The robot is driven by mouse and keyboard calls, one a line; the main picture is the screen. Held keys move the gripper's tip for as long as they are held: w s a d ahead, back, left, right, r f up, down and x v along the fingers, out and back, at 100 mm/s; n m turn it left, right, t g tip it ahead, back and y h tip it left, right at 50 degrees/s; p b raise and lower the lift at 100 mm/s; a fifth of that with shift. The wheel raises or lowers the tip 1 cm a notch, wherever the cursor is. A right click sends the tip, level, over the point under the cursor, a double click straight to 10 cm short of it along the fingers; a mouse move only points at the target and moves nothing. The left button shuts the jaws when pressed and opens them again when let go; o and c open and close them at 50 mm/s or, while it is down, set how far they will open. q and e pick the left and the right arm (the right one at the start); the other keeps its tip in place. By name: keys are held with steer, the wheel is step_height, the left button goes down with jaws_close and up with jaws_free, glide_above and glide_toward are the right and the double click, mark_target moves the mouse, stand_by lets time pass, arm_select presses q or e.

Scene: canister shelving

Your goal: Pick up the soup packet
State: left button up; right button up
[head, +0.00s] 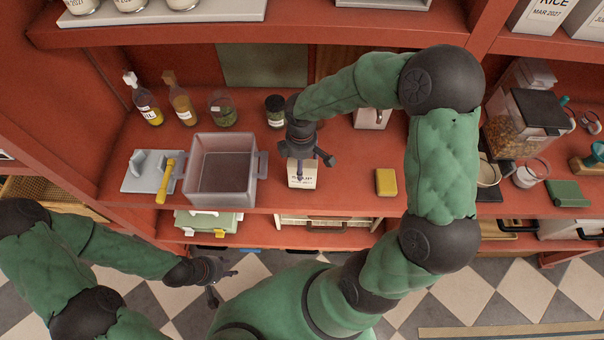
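A white packet (302,182) with dark lettering, seemingly the soup packet, stands near the front edge of the red shelf, in the middle of the head view. My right gripper (313,168) is over it, pointing down. Its fingers are spread: one lies past the packet's upper right side, the other in front of its face. The gripper covers the packet's top, and I cannot tell whether they touch. My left gripper (221,287) is open and empty, low at the left, in front of the shelf and away from the packet.
A grey bin (222,196) stands left of the packet, with a yellow-handled tool (164,182) beside it. Bottles (148,105) and jars line the back. A yellow block (386,182) lies to the right, with free shelf between. A clear container (519,125) stands farther right.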

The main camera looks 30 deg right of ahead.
steer(key=f, duration=0.6)
steer(key=shift+w+d+f, duration=0.1)
steer(key=shift+d+f, duration=0.05)
steer(key=shift+d, duration=0.05)
steer(key=c, duration=1.3)
